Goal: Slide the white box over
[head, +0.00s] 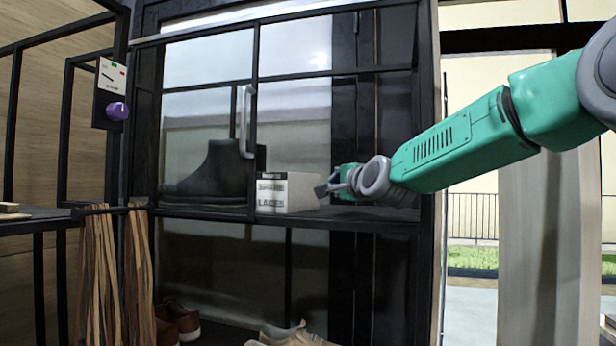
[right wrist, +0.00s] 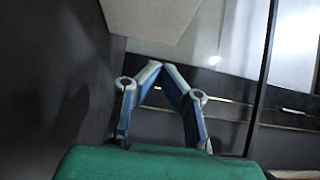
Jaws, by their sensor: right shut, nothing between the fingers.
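The white box (head: 287,192), marked LACES, stands upright on a dark shelf (head: 370,213) inside a glass-fronted cabinet. My right gripper (head: 322,188) is just to the right of the box, its fingertips close to the box's right side. I cannot tell whether they touch. In the right wrist view the fingers (right wrist: 163,66) are shut with their tips together and nothing between them. A pale surface, apparently the box (right wrist: 150,22), fills the top just ahead of the tips. My left gripper is not in view.
A black boot (head: 212,172) stands left of the box behind a glass door with a pale handle (head: 245,122). Brown laces (head: 115,260) hang at the left. Brown shoes (head: 178,320) and a beige sneaker (head: 290,334) are below. A purple knob (head: 117,111) is at upper left.

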